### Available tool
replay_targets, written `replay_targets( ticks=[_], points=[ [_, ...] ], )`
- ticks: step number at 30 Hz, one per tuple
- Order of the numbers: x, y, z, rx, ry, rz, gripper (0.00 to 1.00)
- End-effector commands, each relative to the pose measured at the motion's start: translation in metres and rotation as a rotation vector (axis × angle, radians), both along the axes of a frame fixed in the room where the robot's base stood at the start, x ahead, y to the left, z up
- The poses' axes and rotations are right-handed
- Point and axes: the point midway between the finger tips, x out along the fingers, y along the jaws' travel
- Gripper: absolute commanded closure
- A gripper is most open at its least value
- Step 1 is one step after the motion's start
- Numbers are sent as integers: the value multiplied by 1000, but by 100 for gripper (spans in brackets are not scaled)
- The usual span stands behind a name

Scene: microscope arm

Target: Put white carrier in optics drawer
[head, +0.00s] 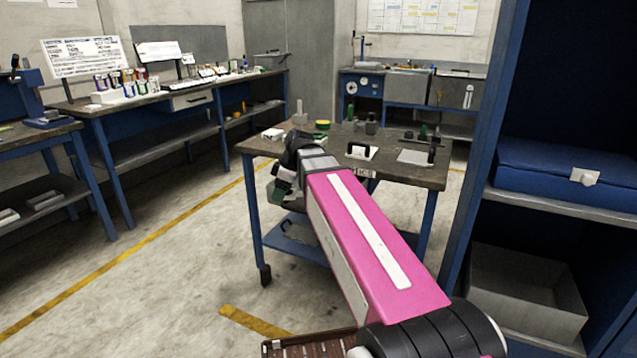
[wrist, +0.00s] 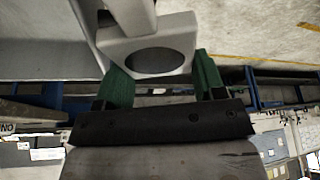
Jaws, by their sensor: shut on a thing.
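In the wrist view, my gripper (wrist: 165,78) has its green fingers on either side of a pale grey-white carrier (wrist: 178,40), a block with a round opening. It is shut on this carrier and holds it in the air. In the head view, my gripper (head: 275,190) hangs beside the left edge of the cart, mostly hidden behind my pink arm; the carrier is hard to make out there. A drawer (head: 191,100) with a dark handle sits under the top of the back-left bench and looks shut. No label on it is readable.
A wheeled cart (head: 410,178) with several small items stands right by my gripper. The long bench (head: 150,110) at the left carries colored holders and signs. A blue shelf unit (head: 562,205) stands close at the right. The floor (head: 170,240) between cart and bench is clear.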

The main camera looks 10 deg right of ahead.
Motion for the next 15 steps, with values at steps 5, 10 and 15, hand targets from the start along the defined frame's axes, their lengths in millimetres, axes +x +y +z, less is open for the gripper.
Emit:
replay_targets(
  ticks=[5,10,15],
  points=[
    [37,-24,0,-1,0,-4,66],
    [69,-47,0,0,0,-4,66],
    [95,-67,1,0,-1,-4,66]
  ],
)
